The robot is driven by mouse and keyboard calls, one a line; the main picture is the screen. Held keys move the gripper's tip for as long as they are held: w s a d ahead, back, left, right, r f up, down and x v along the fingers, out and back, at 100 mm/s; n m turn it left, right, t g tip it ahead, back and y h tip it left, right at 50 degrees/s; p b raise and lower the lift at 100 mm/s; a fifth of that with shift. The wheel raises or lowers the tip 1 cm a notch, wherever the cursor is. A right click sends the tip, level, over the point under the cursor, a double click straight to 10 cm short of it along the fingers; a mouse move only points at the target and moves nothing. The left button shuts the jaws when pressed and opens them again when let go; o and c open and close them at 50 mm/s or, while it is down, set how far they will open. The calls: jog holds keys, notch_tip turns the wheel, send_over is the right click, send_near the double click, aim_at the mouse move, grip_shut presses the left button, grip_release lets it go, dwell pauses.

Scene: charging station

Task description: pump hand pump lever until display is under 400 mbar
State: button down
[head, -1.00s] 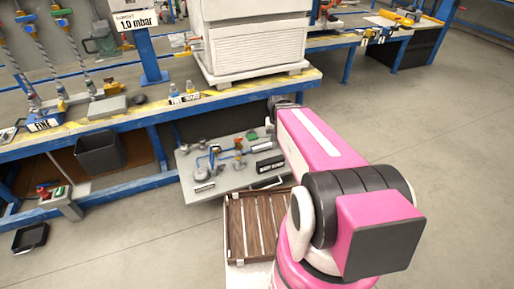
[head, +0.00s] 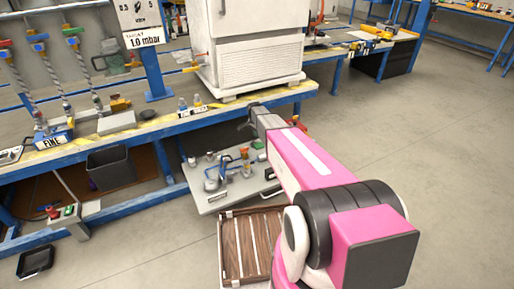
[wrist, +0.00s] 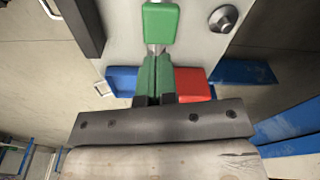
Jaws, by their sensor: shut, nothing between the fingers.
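My gripper (head: 243,124) is shut and empty, above the far edge of the grey board in the head view. In the wrist view my gripper (wrist: 154,98) has its green-looking fingers pressed together. Beyond their tips is a green block (wrist: 160,22) on a short metal stem; whether it is the pump lever I cannot tell, nor whether the fingers touch it. A sign-like display (head: 146,41) on a blue post reads 1.0 mbar, with partly cut-off markings above. No hand pump can be surely made out; the grey board (head: 217,203) carries small fittings and blue tubing.
In the wrist view a red block (wrist: 192,86) and a blue block (wrist: 121,80) flank the fingers. A large white cabinet (head: 252,50) stands on the bench (head: 60,160). Floor at right is clear.

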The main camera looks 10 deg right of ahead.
aim_at(258, 145)
jog(key=shift+f, duration=0.15)
jog(key=shift+w+d+f, duration=0.1)
jog(key=shift+d+f, duration=0.05)
jog(key=shift+f, duration=1.5)
jog(key=shift+w+d+f, duration=0.1)
jog(key=shift+d+f, duration=0.05)
jog(key=shift+f, duration=1.45)
jog(key=shift+f, duration=0.15)
jog(key=shift+f, duration=2.1)
jog(key=shift+s+a+r, duration=0.3)
jog(key=shift+s+a, duration=0.15)
jog(key=shift+a, duration=0.2)
jog(key=shift+s+a+r, duration=0.3)
jog(key=shift+s+a, duration=0.1)
jog(key=shift+a, duration=0.2)
